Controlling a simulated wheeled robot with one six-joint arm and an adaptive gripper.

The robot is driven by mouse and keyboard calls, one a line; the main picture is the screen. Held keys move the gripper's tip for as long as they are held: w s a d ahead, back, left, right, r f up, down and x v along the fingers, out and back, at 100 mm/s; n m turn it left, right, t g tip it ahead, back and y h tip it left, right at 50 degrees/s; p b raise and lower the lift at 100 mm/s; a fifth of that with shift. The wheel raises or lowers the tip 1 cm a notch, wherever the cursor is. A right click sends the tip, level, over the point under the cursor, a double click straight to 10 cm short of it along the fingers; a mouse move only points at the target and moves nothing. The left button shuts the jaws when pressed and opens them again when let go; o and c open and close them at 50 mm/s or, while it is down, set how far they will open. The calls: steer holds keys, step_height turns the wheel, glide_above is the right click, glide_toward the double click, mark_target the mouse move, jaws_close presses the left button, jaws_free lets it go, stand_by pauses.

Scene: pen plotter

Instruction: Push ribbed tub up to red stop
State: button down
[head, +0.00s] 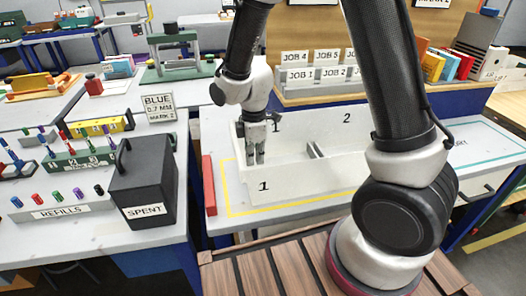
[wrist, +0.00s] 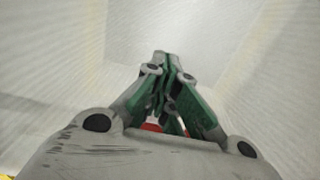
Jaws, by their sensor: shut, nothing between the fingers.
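The ribbed tub (head: 300,185) is a long white open box on the bench, with 1 and 2 marked on its walls and a low divider inside. The red stop (head: 209,185) is an upright red bar to the left of the tub, with a narrow gap between them. My gripper (head: 255,162) is shut and empty, pointing down inside the tub's left part, near its left end wall. The wrist view shows the shut fingers (wrist: 168,85) with pale tub walls (wrist: 250,60) around them. Whether the fingers touch a wall cannot be told. My arm hides the tub's right end.
A yellow outline (head: 235,213) is marked on the bench around the tub's left end. A black SPENT box (head: 143,185) and a REFILLS rack (head: 62,212) stand on the left bench. JOB card files (head: 300,76) stand behind the tub.

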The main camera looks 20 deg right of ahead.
steer(key=shift+a, duration=0.4)
steer(key=a, duration=0.9)
steer(key=shift+w+a, duration=0.3)
steer(key=shift+a, duration=0.05)
